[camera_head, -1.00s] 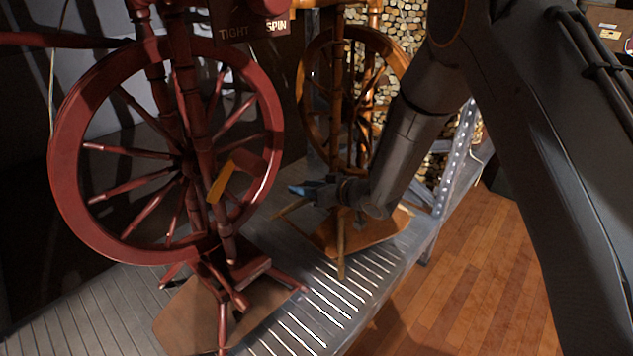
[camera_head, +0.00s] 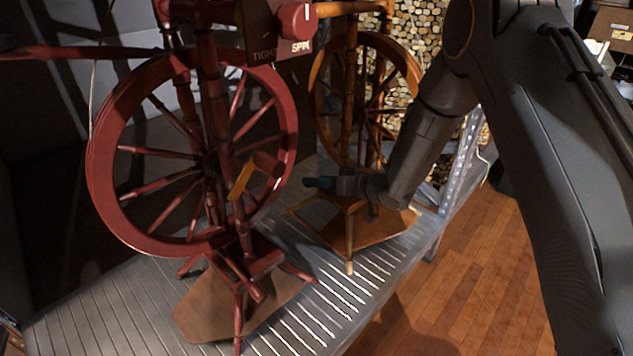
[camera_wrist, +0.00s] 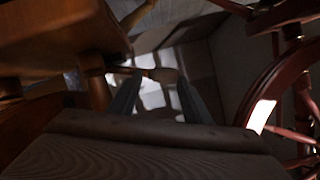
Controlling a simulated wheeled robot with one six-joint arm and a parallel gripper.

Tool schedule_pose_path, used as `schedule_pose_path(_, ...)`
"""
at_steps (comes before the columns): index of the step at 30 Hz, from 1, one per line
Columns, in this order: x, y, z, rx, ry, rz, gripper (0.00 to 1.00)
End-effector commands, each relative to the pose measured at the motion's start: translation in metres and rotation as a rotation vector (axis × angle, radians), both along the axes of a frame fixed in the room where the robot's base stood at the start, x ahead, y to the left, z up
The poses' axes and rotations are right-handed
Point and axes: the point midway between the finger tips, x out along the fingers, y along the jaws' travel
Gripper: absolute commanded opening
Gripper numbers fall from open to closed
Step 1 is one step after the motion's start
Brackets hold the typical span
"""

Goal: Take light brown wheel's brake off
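The light brown spinning wheel (camera_head: 349,95) stands on the metal shelf behind and right of the red one, partly hidden by my arm. My gripper (camera_head: 312,183) is low in front of its wheel, pointing left. In the wrist view my gripper (camera_wrist: 157,98) has its two fingers apart. No brake on the light brown wheel is clearly identifiable in the head view.
The slatted metal shelf (camera_head: 105,300) carries both wheels. Wooden floor (camera_head: 470,290) lies right.

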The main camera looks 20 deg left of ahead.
Motion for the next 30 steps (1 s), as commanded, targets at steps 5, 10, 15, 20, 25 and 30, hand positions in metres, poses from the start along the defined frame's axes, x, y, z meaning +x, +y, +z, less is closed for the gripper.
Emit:
schedule_pose_path(5,-0.002,0.003,0.000,-0.001,-0.001,0.005,0.55)
schedule_pose_path(10,-0.003,0.004,0.000,-0.001,-0.001,0.008,0.55)
schedule_pose_path(15,-0.008,-0.009,0.006,-0.002,0.000,0.006,0.55)
schedule_pose_path(20,-0.016,-0.033,0.017,-0.001,-0.001,0.005,0.55)
schedule_pose_path(25,-0.024,-0.054,0.024,-0.002,-0.001,0.006,0.55)
schedule_pose_path(30,-0.028,-0.063,0.028,0.000,-0.002,0.006,0.55)
